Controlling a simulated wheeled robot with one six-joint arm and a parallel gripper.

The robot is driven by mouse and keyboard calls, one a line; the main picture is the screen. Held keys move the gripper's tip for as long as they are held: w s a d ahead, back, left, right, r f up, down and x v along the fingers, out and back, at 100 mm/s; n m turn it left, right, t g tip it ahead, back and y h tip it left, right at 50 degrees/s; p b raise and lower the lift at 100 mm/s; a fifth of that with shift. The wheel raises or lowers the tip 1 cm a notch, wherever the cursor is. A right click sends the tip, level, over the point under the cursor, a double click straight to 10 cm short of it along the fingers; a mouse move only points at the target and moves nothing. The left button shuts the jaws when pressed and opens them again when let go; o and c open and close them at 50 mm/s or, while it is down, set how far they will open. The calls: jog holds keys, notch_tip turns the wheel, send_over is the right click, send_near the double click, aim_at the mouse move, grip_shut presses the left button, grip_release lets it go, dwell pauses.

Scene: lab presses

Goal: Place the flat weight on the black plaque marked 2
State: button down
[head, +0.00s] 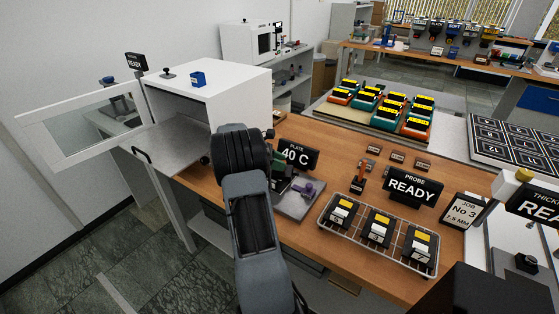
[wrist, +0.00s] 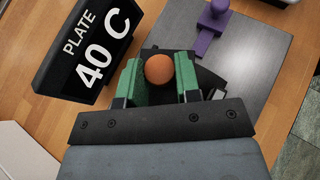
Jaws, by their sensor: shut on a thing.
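My gripper (wrist: 161,82) has green fingers and is shut on a piece with an orange round knob (wrist: 159,69). Its dark body shows partly between and behind the fingers, so I cannot tell its full shape. It is over or on the grey plate (wrist: 262,62), beside the "PLATE 40 C" sign (wrist: 87,48). In the head view my arm hides most of the gripper, and the held piece is not clear. The black numbered plaques (head: 515,139) lie in a panel at the right; their marks are too small to read surely.
A purple-knobbed piece (wrist: 213,22) lies on the grey plate close to my gripper. A wire rack (head: 372,252) with several yellow-topped blocks, the READY sign (head: 412,186) and a job card (head: 464,211) stand to the right. A white cabinet (head: 215,100) with its door open is left.

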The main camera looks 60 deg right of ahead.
jog(key=c, duration=0.8)
grip_release()
jog(key=shift+f, duration=0.15)
